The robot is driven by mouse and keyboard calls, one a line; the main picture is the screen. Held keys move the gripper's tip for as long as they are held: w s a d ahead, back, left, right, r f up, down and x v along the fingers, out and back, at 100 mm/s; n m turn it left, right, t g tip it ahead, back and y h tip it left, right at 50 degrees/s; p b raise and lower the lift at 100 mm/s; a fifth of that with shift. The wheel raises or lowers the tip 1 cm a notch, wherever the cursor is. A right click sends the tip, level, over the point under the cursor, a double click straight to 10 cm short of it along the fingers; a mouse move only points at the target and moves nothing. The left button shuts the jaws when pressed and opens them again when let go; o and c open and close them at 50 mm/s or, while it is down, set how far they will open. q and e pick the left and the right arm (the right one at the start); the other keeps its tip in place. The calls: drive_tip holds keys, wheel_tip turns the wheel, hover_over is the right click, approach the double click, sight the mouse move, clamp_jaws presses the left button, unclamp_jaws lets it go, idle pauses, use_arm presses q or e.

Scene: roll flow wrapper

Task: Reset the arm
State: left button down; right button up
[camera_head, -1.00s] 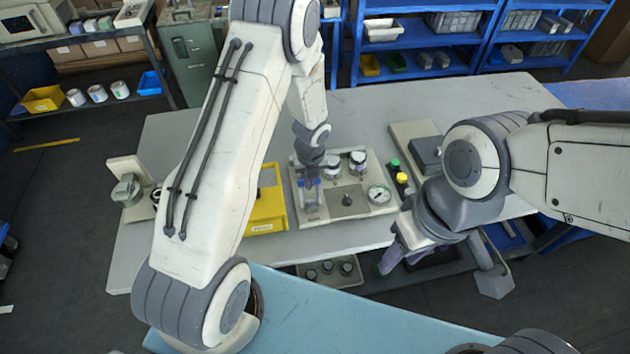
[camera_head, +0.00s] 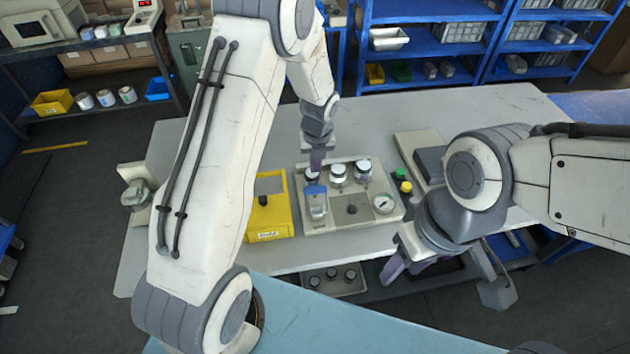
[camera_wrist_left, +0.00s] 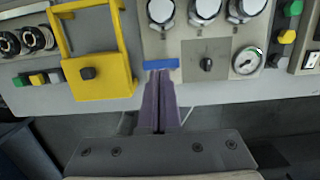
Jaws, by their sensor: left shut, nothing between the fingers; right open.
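My left gripper (camera_head: 316,165) reaches down over the beige control panel (camera_head: 346,212) on the grey table. In the left wrist view its purple fingers (camera_wrist_left: 158,88) are together with nothing between them, and their tips appear over the panel's blue part (camera_wrist_left: 161,64). From these views I cannot tell whether they touch it. My right gripper (camera_head: 408,265) is open and empty near the table's front edge, to the right of the panel. Part of it is hidden by its own wrist.
A yellow box (camera_head: 270,208) stands left of the panel. Green and yellow buttons (camera_head: 402,180) and a grey block (camera_head: 430,163) are to its right. A gauge (camera_head: 383,203) and a black knob (camera_head: 351,209) sit on the panel. The back of the table is clear.

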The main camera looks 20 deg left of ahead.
use_arm(q)
drive_tip(key=shift+w+a+r, duration=0.35)
drive_tip(key=shift+w+r, duration=0.05)
drive_tip(key=shift+r, duration=0.1)
